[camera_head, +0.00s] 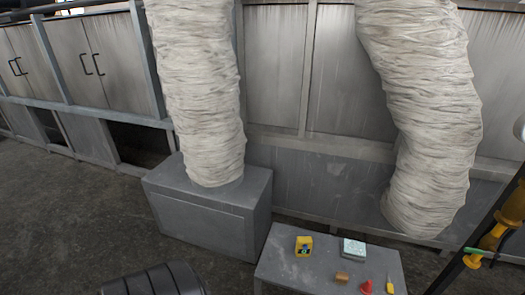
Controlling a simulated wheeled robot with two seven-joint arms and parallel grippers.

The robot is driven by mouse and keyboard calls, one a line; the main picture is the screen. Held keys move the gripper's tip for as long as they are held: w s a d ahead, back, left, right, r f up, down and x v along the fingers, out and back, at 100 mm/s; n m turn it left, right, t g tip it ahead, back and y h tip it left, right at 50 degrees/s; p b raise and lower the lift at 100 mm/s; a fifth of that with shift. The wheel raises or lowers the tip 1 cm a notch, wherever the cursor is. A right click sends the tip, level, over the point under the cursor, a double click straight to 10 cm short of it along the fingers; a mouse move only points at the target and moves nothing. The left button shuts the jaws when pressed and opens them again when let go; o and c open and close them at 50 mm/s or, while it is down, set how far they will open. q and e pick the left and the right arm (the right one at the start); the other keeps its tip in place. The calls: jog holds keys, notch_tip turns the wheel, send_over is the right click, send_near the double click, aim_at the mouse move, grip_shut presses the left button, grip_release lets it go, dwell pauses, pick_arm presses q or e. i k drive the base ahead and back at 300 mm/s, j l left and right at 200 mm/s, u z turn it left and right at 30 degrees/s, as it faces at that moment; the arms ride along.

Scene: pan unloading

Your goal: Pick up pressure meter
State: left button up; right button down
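A small yellow boxy object with a dark face (304,246) stands on the back left part of a low grey table (285,272). It may be the pressure meter, but it is too small to be sure. A pale teal-and-white box (353,249) sits to its right and could also be a device. Neither of my grippers shows in this view, and nothing is touching these objects.
A brown block (342,277), a red cone-like piece (367,287) and a yellow-handled item (390,287) lie near the table's front. A grey metal box (208,220) under a thick wrapped duct (198,90) stands left. Another duct (425,110) hangs behind.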

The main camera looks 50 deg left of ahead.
aim_at(301, 241)
jog(key=u, duration=1.2)
